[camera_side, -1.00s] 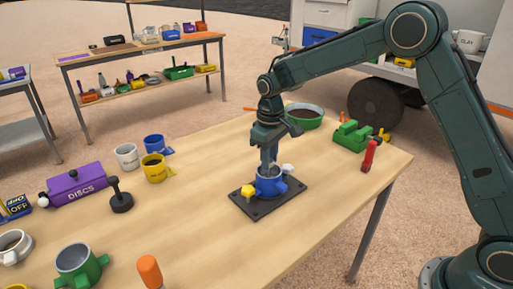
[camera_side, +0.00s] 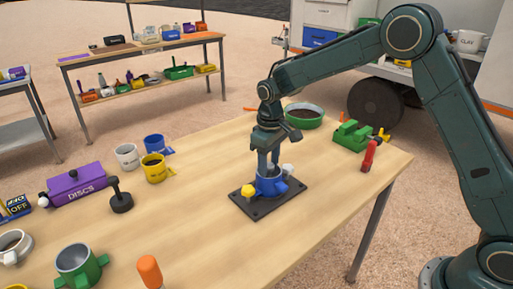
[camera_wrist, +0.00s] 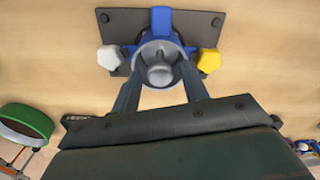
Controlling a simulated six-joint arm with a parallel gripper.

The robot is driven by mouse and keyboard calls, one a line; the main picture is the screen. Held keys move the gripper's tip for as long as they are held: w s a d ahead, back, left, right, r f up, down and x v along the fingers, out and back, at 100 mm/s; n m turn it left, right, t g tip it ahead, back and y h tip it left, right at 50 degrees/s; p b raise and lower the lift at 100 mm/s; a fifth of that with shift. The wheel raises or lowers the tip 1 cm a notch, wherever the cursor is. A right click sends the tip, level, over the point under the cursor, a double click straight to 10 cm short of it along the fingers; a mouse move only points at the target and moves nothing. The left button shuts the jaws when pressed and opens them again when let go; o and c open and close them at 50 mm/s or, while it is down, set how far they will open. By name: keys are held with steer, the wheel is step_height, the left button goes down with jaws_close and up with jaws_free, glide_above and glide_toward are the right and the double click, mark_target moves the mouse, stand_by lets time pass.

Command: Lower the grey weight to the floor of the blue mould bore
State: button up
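The blue mould (camera_side: 270,188) stands upright on a dark base plate (camera_side: 259,209); the mould also shows in the wrist view (camera_wrist: 161,20). The grey weight (camera_wrist: 160,74) sits inside the mould bore, its rounded top showing in the middle. Its underside and the bore floor are hidden, so I cannot tell whether it touches the floor. My gripper (camera_side: 269,164) is directly above the mould, pointing down. In the wrist view its two fingers (camera_wrist: 160,88) stand apart on either side of the weight's top, with gaps between; it is open.
A yellow knob (camera_side: 249,190) and a white knob (camera_side: 289,168) flank the mould. A green-rimmed bowl (camera_side: 304,117) stands behind, and a green vise (camera_side: 352,136) is to the right. A purple box (camera_side: 78,186) and cups are at left. The table's middle is clear.

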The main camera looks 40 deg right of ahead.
steer(key=shift+o, duration=0.2)
steer(key=shift+r, duration=0.1)
steer(key=shift+r, duration=2.4)
steer(key=shift+r, duration=0.15)
step_height(320, 180, up, 14)
steer(key=shift+f, duration=0.2)
